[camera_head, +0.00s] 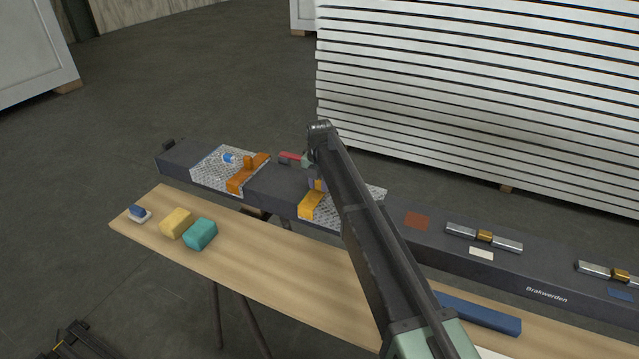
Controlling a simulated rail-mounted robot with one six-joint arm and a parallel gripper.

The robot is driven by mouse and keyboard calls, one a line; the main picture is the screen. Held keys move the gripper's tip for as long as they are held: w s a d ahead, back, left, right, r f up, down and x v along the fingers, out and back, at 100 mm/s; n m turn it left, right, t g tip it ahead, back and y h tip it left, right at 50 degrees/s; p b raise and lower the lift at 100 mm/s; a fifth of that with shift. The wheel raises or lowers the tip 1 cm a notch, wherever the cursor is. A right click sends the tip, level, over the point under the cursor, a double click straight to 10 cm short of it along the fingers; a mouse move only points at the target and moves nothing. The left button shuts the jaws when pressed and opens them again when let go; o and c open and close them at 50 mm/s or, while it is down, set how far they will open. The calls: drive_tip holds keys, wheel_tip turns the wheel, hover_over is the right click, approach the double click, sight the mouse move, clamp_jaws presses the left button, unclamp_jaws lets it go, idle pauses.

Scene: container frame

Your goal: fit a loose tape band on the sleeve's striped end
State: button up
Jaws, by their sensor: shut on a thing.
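A long dark grey beam (275,190) crosses the view with two silver mesh-patterned sections, a left one (209,168) and a right one (372,192). I cannot make out stripes on either. A dark orange band (240,182) with an upright tab lies across the left section. A yellow-orange band (311,206) lies over the right section. My gripper (317,184) is above this band and shut on its upper tab, as far as I can see. My arm hides part of the right section and the fingertips are small, so whether the band touches the beam is unclear.
A wooden bench (260,258) in front carries a yellow block (176,222), a teal block (200,234), a small blue-and-white item (138,212) and a blue bar (480,312). Metal clasps (483,237) sit on the beam's right part. A white panel stack (480,90) stands behind.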

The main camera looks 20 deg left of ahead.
drive_tip(key=o, duration=1)
drive_tip(key=shift+c, duration=0.2)
wheel_tip(320, 180, up, 11)
drive_tip(key=p, duration=1.1)
drive_tip(key=shift+f, duration=0.15)
